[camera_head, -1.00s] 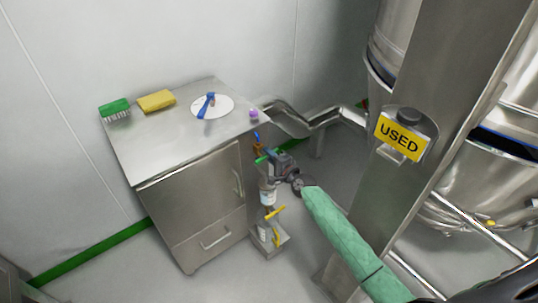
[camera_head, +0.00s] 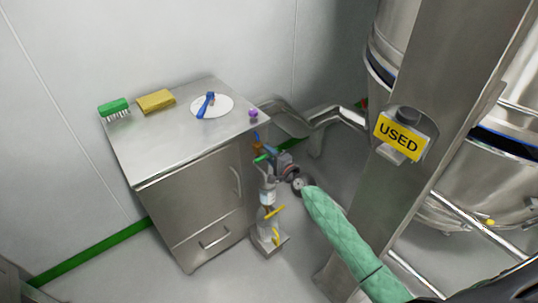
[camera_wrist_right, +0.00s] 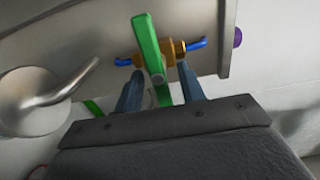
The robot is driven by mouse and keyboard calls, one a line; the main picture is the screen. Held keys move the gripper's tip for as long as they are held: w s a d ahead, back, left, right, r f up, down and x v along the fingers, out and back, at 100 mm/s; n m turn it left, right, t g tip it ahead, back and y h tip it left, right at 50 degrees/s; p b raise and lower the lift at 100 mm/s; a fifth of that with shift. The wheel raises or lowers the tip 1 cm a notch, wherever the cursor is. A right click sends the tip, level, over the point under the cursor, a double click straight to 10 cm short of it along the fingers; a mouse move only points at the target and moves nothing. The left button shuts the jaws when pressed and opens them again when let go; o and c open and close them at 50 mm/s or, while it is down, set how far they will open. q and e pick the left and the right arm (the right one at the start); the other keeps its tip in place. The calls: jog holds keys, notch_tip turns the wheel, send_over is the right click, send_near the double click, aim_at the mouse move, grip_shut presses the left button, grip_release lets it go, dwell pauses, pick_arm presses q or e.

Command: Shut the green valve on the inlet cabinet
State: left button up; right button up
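The green valve lever (camera_wrist_right: 148,42) crosses an orange-brown valve body (camera_wrist_right: 175,52) with blue ends in the right wrist view. In the head view the lever is a small green bar (camera_head: 263,158) at the right side of the steel cabinet (camera_head: 195,190). My right gripper (camera_wrist_right: 160,75) has its two fingers apart, one on each side of the lever's lower part. Gaps show between lever and fingers, so it does not look clamped. In the head view this gripper (camera_head: 271,156) is small and dark beside the cabinet. My left gripper is not in view.
On the cabinet lie a green brush (camera_head: 114,106), a yellow sponge (camera_head: 156,100), a white disc (camera_head: 222,106) with a blue tool, and a purple knob (camera_head: 253,113). Steel pipes (camera_head: 330,117) run behind.

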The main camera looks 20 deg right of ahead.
jog(key=shift+s+d, duration=0.15)
jog(key=shift+s, duration=0.35)
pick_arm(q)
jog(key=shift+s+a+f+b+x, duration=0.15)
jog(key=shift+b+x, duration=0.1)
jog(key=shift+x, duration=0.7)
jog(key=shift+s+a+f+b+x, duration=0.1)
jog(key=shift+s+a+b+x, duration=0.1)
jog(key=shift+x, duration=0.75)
pick_arm(e)
jog(key=v, duration=0.6)
jog(key=shift+s+d, duration=0.15)
jog(key=shift+s, duration=0.25)
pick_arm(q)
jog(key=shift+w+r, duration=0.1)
